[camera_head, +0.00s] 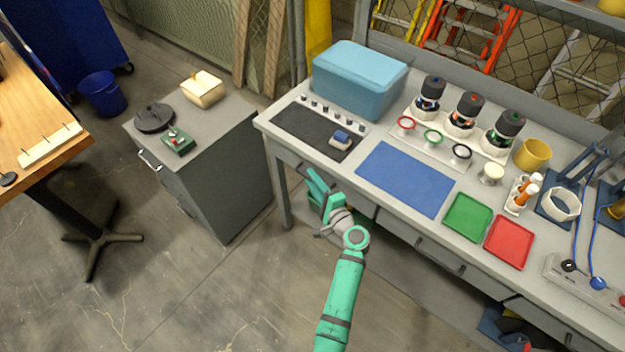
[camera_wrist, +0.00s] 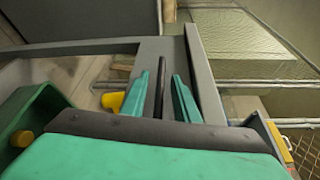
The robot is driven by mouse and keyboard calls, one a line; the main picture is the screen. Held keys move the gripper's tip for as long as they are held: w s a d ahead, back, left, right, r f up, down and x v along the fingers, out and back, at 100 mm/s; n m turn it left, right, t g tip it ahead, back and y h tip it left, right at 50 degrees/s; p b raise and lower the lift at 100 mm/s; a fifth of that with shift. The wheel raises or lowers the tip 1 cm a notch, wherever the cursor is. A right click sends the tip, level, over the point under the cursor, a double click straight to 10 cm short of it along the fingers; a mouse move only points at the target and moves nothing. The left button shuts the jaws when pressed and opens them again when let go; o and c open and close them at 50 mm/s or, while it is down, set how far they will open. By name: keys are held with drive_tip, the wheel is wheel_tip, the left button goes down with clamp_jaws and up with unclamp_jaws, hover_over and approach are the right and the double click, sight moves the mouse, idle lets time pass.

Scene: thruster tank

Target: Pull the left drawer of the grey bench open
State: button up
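The grey bench (camera_head: 262,120) stands at the right in the head view. Its left drawer (camera_head: 284,156) has its front under the left part of the top and looks shut, partly hidden by my gripper. My gripper (camera_head: 314,182) is at that drawer front. In the wrist view the green fingers of my gripper (camera_wrist: 160,98) are spread, one on each side of a dark bar, the drawer handle (camera_wrist: 159,85). Gaps show between the bar and both fingers, so the handle is not gripped.
On the bench are a blue box (camera_head: 358,80), a black mat (camera_head: 305,130), a blue mat (camera_head: 405,178) and green and red trays (camera_head: 468,217). A grey cabinet (camera_head: 215,170) stands to the left. Bare floor lies in front of the bench.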

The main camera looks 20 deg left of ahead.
drive_tip(key=shift+w+a, duration=0.25)
drive_tip(key=shift+a, duration=0.1)
drive_tip(key=shift+s+d, duration=0.1)
clamp_jaws()
